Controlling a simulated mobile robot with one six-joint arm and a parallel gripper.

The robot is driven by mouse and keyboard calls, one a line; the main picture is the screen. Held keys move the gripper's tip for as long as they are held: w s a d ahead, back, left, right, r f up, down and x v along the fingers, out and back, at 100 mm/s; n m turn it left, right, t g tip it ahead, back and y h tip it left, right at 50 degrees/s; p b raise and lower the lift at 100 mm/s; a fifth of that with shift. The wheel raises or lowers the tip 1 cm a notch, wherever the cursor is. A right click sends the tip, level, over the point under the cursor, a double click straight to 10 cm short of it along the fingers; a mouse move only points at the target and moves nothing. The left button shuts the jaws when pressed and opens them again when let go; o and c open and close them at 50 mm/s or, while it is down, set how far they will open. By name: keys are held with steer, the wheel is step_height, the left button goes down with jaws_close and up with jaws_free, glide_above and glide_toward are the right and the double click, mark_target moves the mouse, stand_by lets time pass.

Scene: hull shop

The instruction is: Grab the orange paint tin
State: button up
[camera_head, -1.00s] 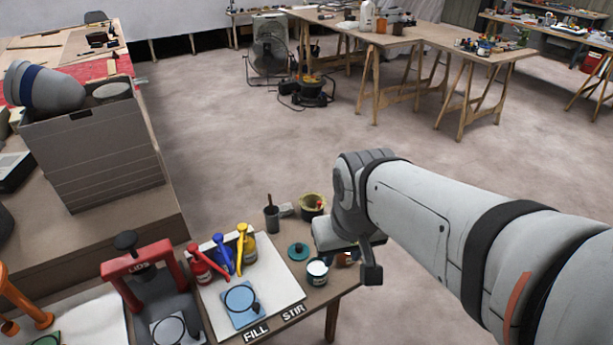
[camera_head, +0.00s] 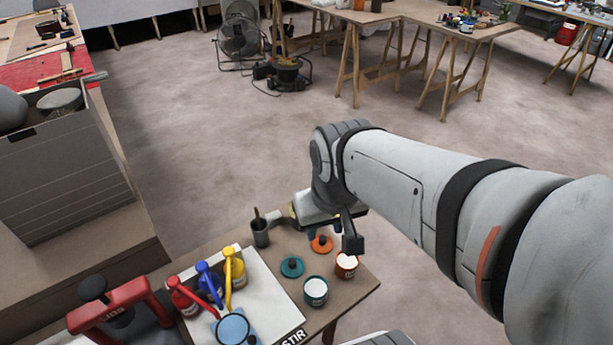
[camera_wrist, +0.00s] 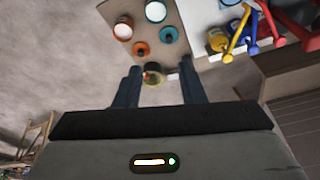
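The orange paint tin (camera_head: 346,266) stands open on the small work table, showing white paint inside. In the wrist view the orange tin (camera_wrist: 124,30) is at the upper left, beyond my fingertips. My gripper (camera_wrist: 159,70) is open and empty, its two dark fingers spread. In the head view my gripper (camera_head: 351,238) hangs above the table's far side, behind the orange tin and apart from it. An orange lid (camera_head: 321,244) lies left of the tin.
A teal tin (camera_head: 316,293) stands close by the orange one, with a teal lid (camera_head: 292,267) beside it. A dark cup (camera_head: 261,236) stands at the far edge. Coloured pump bottles (camera_head: 210,283) stand left on a white board.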

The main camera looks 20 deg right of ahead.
mark_target(347, 263)
steer(key=shift+o, duration=0.3)
